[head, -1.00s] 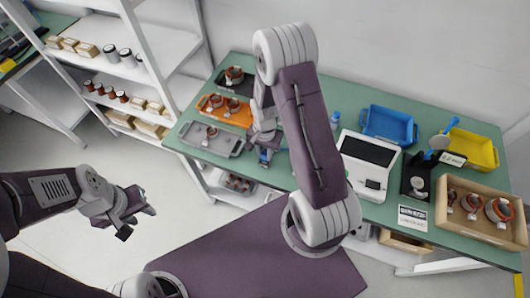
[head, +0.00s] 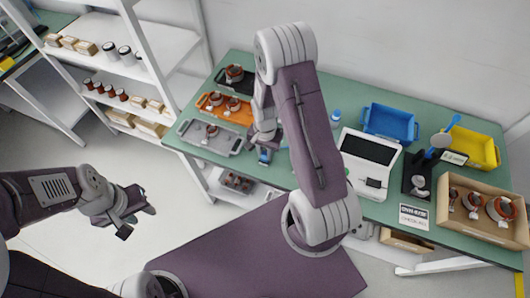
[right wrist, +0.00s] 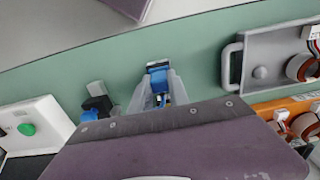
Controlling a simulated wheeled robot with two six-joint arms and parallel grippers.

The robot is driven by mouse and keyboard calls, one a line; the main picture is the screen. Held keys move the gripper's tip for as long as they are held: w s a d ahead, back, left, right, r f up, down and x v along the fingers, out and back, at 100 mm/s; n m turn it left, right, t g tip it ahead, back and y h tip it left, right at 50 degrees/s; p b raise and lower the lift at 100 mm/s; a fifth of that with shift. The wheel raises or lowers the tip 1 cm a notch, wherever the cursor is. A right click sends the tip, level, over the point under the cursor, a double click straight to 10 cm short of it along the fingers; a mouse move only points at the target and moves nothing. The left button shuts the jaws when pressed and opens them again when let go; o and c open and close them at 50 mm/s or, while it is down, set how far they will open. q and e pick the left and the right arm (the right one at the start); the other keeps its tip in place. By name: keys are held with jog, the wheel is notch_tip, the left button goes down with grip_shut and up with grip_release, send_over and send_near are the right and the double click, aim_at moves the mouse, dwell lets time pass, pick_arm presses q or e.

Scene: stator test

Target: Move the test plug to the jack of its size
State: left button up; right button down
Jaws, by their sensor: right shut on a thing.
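My right gripper (right wrist: 157,90) is shut on a blue piece with a dark end (right wrist: 156,67), which looks like the test plug. In the head view this gripper (head: 265,152) is over the green bench, just right of the grey tray. A black and blue part (right wrist: 97,105) lies beside the tester in the right wrist view; I cannot tell whether it is a jack. The white tester (head: 368,162) with a screen stands right of my arm. My left gripper (head: 140,205) hangs over the floor, away from the bench; its jaw opening is unclear.
A grey tray (head: 228,147), an orange tray (head: 240,117) and a black tray hold copper stators. Blue (head: 388,122) and yellow (head: 480,145) bins stand at the back right. A wooden box (head: 465,225) of stators is at the right end. My right arm hides the bench middle.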

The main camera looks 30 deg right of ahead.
jog(key=c, duration=1.2)
grip_release()
jog(key=shift+o, duration=0.2)
jog(key=shift+r, duration=0.1)
notch_tip(320, 180, up, 9)
jog(key=shift+f, duration=0.1)
